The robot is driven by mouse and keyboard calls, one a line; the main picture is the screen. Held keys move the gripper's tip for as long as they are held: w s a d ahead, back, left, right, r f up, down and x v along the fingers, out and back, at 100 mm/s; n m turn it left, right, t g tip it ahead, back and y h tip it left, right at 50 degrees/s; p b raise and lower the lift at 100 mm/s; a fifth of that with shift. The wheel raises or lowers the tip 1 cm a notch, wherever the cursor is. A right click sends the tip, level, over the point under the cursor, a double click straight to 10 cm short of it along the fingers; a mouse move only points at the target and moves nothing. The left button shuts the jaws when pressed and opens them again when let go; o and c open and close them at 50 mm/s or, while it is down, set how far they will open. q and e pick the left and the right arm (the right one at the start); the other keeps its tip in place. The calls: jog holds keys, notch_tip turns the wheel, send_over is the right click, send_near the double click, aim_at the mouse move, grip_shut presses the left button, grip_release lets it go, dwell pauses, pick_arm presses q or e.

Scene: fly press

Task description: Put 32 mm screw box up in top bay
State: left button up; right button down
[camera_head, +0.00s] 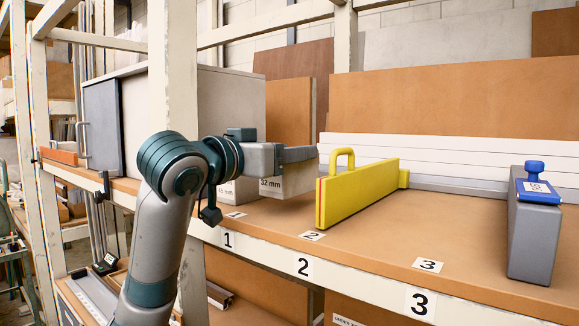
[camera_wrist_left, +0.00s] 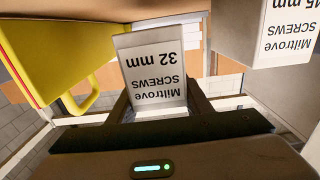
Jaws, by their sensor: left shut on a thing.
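The 32 mm screw box (camera_head: 298,179) is a pale carton with a "32 mm" label. It is at the left part of the wooden shelf, near tag 1. My left gripper (camera_head: 285,153) is shut on it from above. In the left wrist view the box (camera_wrist_left: 155,72) sits between the two fingers (camera_wrist_left: 160,105), its "Miltrove SCREWS 32 mm" label upside down. Whether it touches the shelf I cannot tell. The top bay is not identifiable in these views. My right gripper is not in view.
Another screw box (camera_wrist_left: 283,35) stands close beside the held one. A yellow plate with a handle (camera_head: 358,192) stands to the right. A grey block with a blue knob (camera_head: 535,235) is at far right. The shelf (camera_head: 440,220) between them is clear. White uprights (camera_head: 343,45) frame the rack.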

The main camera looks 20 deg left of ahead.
aim_at(290, 168)
pick_arm(q)
notch_tip(290, 168, down, 2)
jog(key=shift+f+p, duration=0.1)
jog(key=shift+p, duration=0.45)
jog(key=shift+f, duration=0.35)
jog(key=shift+f, duration=0.1)
jog(key=o, duration=1.4)
